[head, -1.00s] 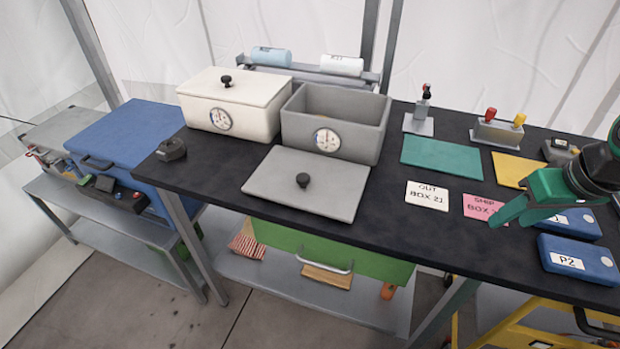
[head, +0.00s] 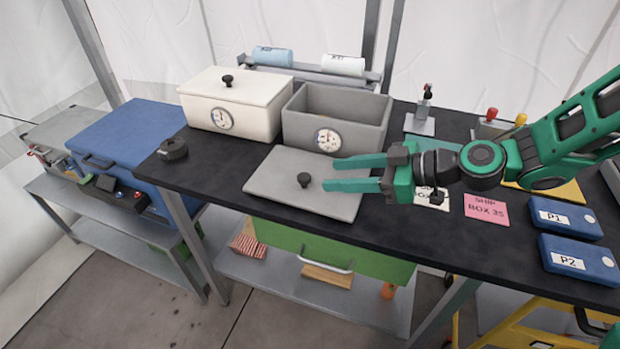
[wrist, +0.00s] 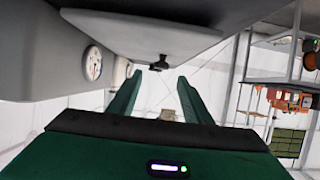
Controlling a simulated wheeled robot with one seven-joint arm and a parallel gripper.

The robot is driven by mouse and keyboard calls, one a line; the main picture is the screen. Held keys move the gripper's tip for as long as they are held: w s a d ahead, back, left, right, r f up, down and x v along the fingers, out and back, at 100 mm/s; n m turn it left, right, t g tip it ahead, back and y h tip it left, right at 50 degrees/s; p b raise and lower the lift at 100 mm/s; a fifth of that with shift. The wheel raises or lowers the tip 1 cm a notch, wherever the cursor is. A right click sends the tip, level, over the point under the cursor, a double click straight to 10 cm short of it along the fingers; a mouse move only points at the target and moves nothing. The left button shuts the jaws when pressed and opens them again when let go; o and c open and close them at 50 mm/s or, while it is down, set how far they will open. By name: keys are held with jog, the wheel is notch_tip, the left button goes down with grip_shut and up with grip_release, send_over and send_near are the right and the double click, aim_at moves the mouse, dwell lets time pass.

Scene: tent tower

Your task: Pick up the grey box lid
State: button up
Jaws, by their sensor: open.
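The grey box lid (head: 278,187) lies flat on the black table in front of the open grey box (head: 345,112). Its round black knob (head: 304,180) stands near its middle and also shows in the wrist view (wrist: 158,62). My gripper (head: 328,174) is open and empty. In the head view its two green fingers point left at the knob, over the lid's right part. In the wrist view the knob is just beyond and between the fingertips, apart from them. My gripper hides part of the lid's right edge.
A white lidded box (head: 232,105) stands left of the grey box. A pink card (head: 486,207) and two blue cases (head: 578,258) lie to the right. A dark round object (head: 173,149) sits near the table's left edge. My arm covers much of the table's right side.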

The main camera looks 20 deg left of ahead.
aim_at(309, 177)
jog(key=x, duration=0.9)
jog(key=shift+s+a+f, duration=0.1)
jog(key=shift+a+f, duration=0.05)
grip_shut()
